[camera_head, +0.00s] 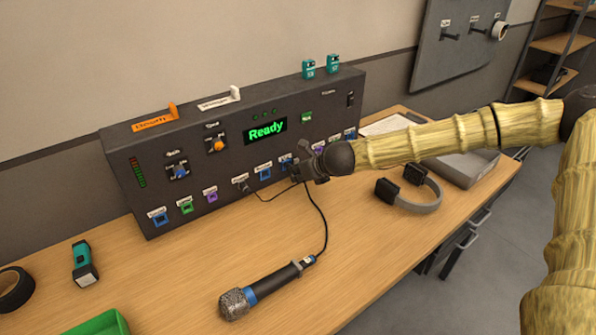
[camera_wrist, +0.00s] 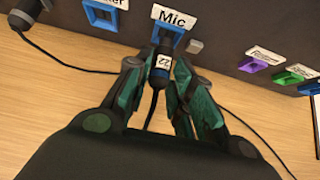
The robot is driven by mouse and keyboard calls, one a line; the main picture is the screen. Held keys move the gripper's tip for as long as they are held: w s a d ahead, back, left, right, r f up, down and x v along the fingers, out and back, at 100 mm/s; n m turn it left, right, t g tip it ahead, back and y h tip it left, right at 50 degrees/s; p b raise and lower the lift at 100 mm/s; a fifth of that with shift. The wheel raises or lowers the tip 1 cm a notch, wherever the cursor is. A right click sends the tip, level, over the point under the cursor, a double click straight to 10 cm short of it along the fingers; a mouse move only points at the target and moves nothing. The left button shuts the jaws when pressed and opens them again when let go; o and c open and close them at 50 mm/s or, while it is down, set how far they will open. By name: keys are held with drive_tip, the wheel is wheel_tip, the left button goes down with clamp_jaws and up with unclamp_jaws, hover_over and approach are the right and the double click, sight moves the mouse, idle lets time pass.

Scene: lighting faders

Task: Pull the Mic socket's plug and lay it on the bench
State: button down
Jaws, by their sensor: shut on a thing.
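The Mic socket is a blue-framed socket (camera_wrist: 171,36) under a white "Mic" label on the dark console, seen in the wrist view. A black plug (camera_wrist: 161,66) with a white "22" tag has its tip at this socket's mouth. I cannot tell how deep it sits. My gripper (camera_wrist: 161,84) is shut on the plug, with green-lined fingers on both sides. In the head view my gripper (camera_head: 300,172) is at the console's lower front and hides the plug. The wooden bench (camera_head: 190,275) lies below.
A microphone (camera_head: 262,290) lies on the bench, its black cable rising to my gripper. Headphones (camera_head: 410,188) are to the right. A teal-and-black torch (camera_head: 84,263) and green tray (camera_head: 100,323) are at left. The console (camera_head: 125,200) shows "Ready". Bare bench lies before it.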

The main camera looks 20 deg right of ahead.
drive_tip(key=shift+s+d, duration=0.25)
drive_tip(key=shift+s, duration=0.5)
drive_tip(key=shift+s+d, duration=0.25)
drive_tip(key=shift+s, duration=0.5)
